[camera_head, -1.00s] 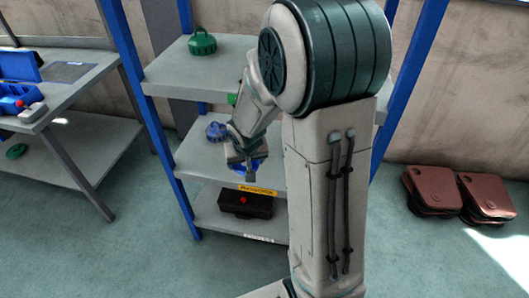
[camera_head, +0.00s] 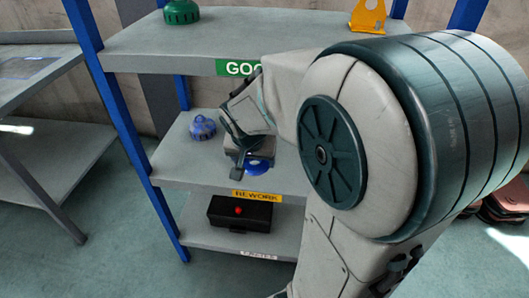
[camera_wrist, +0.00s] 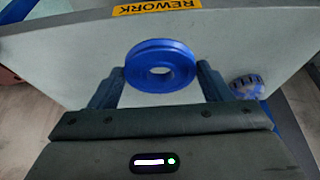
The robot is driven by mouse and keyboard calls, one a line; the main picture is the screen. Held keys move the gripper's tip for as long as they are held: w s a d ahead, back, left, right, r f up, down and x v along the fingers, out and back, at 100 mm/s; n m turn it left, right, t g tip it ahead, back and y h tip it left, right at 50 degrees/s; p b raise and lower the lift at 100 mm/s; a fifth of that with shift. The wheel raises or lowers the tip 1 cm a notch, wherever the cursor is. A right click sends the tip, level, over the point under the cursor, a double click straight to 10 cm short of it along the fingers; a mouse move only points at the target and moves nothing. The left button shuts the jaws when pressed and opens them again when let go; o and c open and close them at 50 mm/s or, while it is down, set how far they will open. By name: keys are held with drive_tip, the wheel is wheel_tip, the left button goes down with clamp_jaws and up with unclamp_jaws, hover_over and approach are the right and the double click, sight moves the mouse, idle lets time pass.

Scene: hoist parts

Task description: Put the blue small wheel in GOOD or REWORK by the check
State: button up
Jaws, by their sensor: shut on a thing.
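The blue small wheel (camera_wrist: 161,66) is a ring with a grooved rim and a central hole, seen in the wrist view between my two fingers. In the head view the wheel (camera_head: 258,167) shows partly, below my gripper (camera_head: 248,167), at the middle shelf (camera_head: 180,165) with the yellow REWORK label (camera_head: 256,196). My gripper is shut on the wheel. I cannot tell whether the wheel touches the shelf. The upper shelf (camera_head: 150,44) carries the green GOOD label (camera_head: 238,68).
A blue knobbed part (camera_head: 203,127) stands left of my gripper on the REWORK shelf. A green part (camera_head: 181,12) and an orange bracket (camera_head: 368,16) are on the upper shelf. A black box (camera_head: 239,213) with a red button sits on the bottom shelf. Blue posts frame the rack.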

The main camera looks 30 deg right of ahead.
drive_tip(key=w+d+f, duration=0.2)
drive_tip(key=w+d+f+b, duration=0.1)
drive_tip(key=w+d+f, duration=0.1)
drive_tip(key=w+d, duration=0.1)
drive_tip(key=w+d+f, duration=0.2)
drive_tip(key=w+d, duration=0.1)
drive_tip(key=shift+f+b, duration=0.35)
drive_tip(key=shift+f, duration=0.05)
drive_tip(key=shift+w+f+b, duration=0.1)
drive_tip(key=shift+f+b, duration=0.6)
drive_tip(key=shift+f, duration=1.25)
drive_tip(key=shift+f, duration=0.1)
drive_tip(key=shift+f, duration=0.15)
drive_tip(key=o, duration=1.4)
drive_tip(key=shift+c, duration=0.2)
